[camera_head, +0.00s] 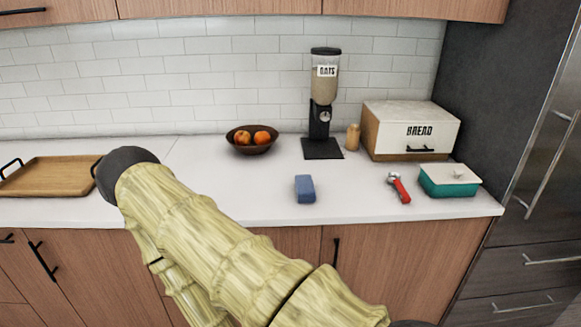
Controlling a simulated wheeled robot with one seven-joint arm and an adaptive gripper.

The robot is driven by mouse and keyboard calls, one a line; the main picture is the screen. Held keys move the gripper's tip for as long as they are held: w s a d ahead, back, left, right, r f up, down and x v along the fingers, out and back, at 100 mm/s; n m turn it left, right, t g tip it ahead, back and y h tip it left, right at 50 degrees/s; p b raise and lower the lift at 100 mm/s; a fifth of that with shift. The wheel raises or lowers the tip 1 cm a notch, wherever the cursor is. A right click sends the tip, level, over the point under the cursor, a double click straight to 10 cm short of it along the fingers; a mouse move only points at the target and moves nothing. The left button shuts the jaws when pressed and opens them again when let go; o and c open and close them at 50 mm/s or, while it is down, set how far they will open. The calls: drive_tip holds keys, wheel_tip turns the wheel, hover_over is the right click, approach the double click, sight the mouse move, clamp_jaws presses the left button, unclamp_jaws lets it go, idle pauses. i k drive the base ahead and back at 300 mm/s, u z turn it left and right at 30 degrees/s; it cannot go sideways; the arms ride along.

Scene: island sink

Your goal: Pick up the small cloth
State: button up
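A small blue item (305,188), which looks like a folded cloth, lies on the white counter (240,192) near its front edge, just right of the picture's middle. It has a thick, block-like shape, and nothing touches it.
A wooden tray (50,178) lies at left. Behind the cloth are a fruit bowl (252,146) and an oats dispenser (322,110). At right are a bread box (412,130), a red-handled tool (400,188) and a green dish (449,182). The counter around the cloth is clear.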

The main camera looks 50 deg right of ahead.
sight(305, 191)
drive_tip(key=k, duration=0.4)
drive_tip(key=z, duration=0.7)
